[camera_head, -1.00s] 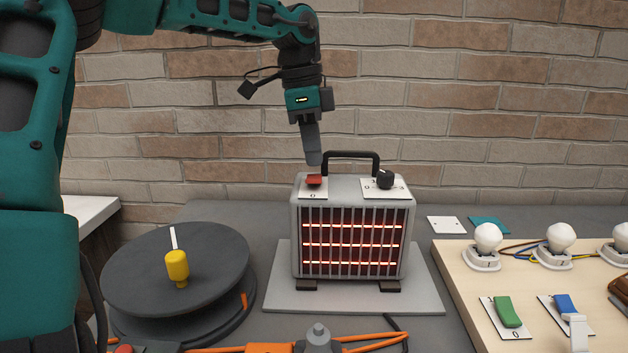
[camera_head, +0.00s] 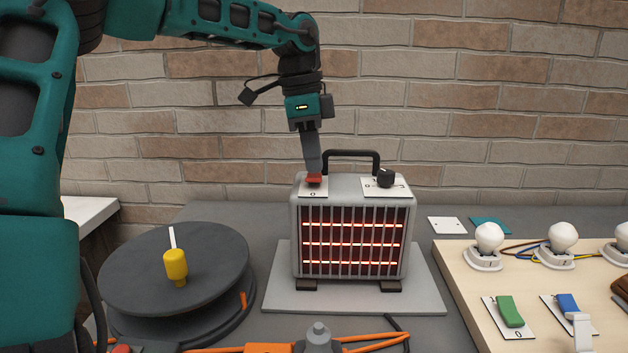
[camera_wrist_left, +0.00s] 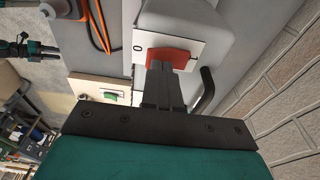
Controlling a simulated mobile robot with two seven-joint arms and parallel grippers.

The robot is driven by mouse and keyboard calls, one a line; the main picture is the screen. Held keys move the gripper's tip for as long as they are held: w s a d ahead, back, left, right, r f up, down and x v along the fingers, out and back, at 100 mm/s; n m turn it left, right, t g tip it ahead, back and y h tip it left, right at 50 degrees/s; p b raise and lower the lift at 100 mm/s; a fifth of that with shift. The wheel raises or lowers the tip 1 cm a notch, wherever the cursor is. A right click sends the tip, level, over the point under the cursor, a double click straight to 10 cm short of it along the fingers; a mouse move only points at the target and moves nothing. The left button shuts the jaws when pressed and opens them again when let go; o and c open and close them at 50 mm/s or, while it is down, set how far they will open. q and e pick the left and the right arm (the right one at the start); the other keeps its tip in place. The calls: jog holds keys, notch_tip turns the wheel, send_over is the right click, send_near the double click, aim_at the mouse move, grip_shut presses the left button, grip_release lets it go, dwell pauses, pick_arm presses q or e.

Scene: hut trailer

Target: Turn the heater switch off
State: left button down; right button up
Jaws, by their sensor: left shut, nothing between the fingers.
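The heater (camera_head: 352,232) stands on a grey plate, and its bars glow red. Its red switch (camera_head: 314,180) sits on a white plate at the top left of the heater, with a "0" mark at the near side. The switch also shows in the left wrist view (camera_wrist_left: 172,58). My left gripper (camera_head: 314,172) is shut and empty, pointing down, with its fingertips at the switch. In the left wrist view the fingertips (camera_wrist_left: 160,66) overlap the switch's edge and appear to touch it. The fingers hide part of the switch.
A black handle (camera_head: 350,154) arches over the heater just right of my fingers, with a black knob (camera_head: 385,178) beyond it. A dark cable reel (camera_head: 130,275) stands left. A wooden board (camera_head: 465,290) with bulbs and switches is at right. A brick wall is behind.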

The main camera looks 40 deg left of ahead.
pick_arm(q)
jog(key=shift+f+b, duration=0.4)
jog(key=shift+f, duration=0.2)
notch_tip(320, 180, up, 7)
jog(key=p, duration=0.6)
dwell(0.4)
dwell(0.5)
